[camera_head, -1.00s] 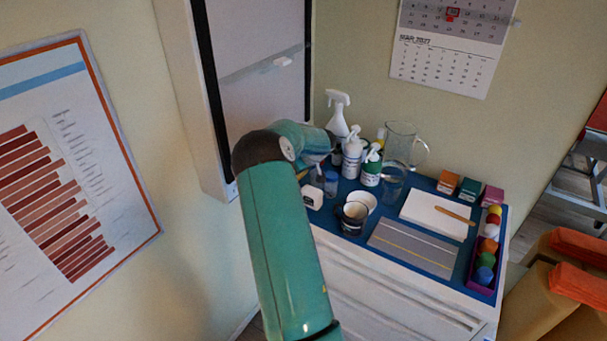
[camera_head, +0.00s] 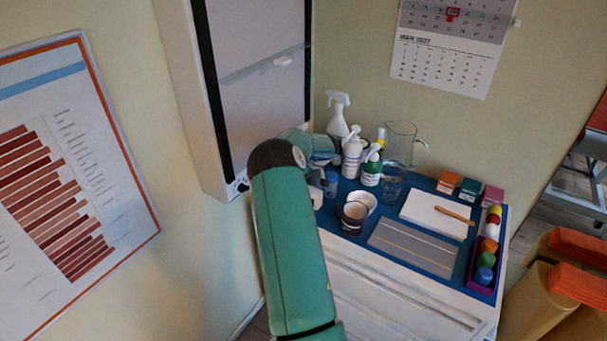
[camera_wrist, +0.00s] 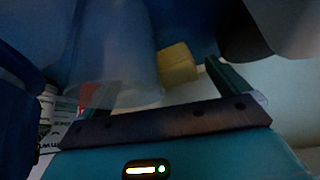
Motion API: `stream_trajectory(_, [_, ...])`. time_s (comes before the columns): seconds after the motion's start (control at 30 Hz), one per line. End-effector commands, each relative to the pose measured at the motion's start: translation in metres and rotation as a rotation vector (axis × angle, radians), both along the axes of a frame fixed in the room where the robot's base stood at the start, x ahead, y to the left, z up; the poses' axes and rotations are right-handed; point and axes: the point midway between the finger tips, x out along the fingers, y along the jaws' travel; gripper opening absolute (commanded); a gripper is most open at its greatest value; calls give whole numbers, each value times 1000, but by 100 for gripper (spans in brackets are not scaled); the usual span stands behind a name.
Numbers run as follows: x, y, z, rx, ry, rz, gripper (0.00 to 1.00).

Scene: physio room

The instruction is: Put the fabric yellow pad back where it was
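The yellow pad (camera_wrist: 178,64) shows in the wrist view as a small yellow block, beyond my gripper and near its right finger. I cannot make it out in the head view, where my arm covers that part of the cabinet top. My gripper (camera_wrist: 160,88) appears open in the dim wrist view, with a dark finger at the right and the left one partly hard to see. No contact with the pad is visible. In the head view my arm reaches over the left back end of the cabinet top, and the fingertips are hidden.
A blue translucent cup (camera_wrist: 115,50) stands close by in the wrist view. The grey mat (camera_head: 412,247) is clear.

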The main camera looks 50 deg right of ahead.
Motion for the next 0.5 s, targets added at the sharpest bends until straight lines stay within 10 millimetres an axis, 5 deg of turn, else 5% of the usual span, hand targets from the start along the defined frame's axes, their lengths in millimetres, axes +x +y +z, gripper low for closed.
stream_trajectory(0.27, [-1, 0, 4, -1, 0, 0, 100])
stream_trajectory(0.5, [-20, 4, 37, -3, -1, 0, 100])
